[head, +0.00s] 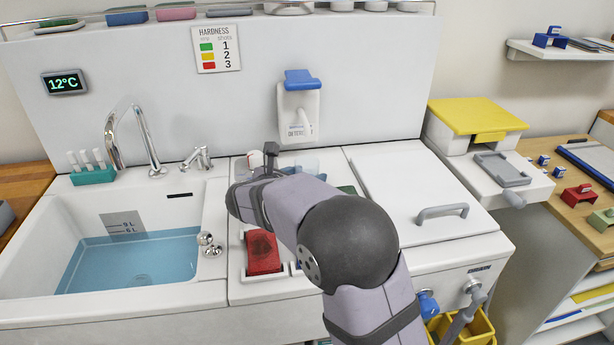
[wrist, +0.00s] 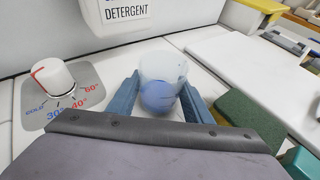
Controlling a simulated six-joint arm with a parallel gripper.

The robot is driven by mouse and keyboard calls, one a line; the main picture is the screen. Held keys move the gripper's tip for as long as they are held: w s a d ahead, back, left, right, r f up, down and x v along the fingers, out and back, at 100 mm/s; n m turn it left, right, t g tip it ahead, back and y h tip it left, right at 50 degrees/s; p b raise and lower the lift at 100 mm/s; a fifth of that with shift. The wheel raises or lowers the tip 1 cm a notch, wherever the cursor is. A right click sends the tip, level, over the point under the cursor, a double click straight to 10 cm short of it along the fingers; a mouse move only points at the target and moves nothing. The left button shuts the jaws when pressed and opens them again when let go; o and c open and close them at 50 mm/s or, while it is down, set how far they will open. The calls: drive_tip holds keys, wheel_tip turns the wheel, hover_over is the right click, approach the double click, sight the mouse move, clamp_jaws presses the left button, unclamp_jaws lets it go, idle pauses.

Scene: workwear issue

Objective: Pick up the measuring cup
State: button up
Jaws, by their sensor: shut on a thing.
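The measuring cup (wrist: 163,66) is a translucent whitish cup in the wrist view, with a round blue patch low on its near side. I cannot tell whether the blue is part of the cup or something in it. My gripper (wrist: 161,82) has its two blue fingers on either side of the cup, shut on it. In the head view the cup (head: 308,159) shows beyond my wrist, below the detergent dispenser (head: 299,112); my arm hides most of my gripper there. I cannot tell whether the cup's base touches the counter.
A white dial (wrist: 53,78) stands left of my gripper. A green and yellow sponge (wrist: 250,118) lies to the right. A red object (head: 262,252) sits nearer. The water-filled sink (head: 135,260) is left; a white lid with a handle (head: 442,211) is right.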

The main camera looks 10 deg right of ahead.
sight(312, 162)
drive_tip(key=shift+r, duration=0.25)
drive_tip(key=shift+r+p, duration=1.5)
drive_tip(key=shift+p, duration=0.05)
drive_tip(key=shift+a+r, duration=0.2)
drive_tip(key=s+a+p, duration=0.3)
drive_tip(key=a, duration=0.7)
drive_tip(key=s+a+p, duration=0.2)
drive_tip(key=a+p, duration=0.2)
drive_tip(key=a, duration=0.6)
drive_tip(key=s+a+p, duration=0.3)
drive_tip(key=a+p, duration=0.1)
drive_tip(key=a, duration=0.6)
drive_tip(key=shift+s+f, duration=0.15)
drive_tip(key=shift+s, duration=0.15)
drive_tip(key=shift+a, duration=0.2)
drive_tip(key=w+d+r+n+t+y, duration=0.2)
drive_tip(key=w+r+n+y, duration=0.1)
drive_tip(key=w+r, duration=0.25)
drive_tip(key=shift+s+d+f+n+t+y+p, duration=0.15)
drive_tip(key=shift+s+d+f+n+y+p, duration=0.35)
drive_tip(key=shift+s+n+y, duration=0.55)
drive_tip(key=shift+s+d+f+n+t+y+p, duration=0.15)
drive_tip(key=shift+s+d+f+n+y, duration=0.1)
drive_tip(key=shift+s+d+n+y, duration=0.7)
drive_tip(key=shift+s+d+f+n+t+y+p, duration=0.1)
drive_tip(key=shift+s+d+f+n+y+p, duration=0.25)
drive_tip(key=shift+s+n+y, duration=0.6)
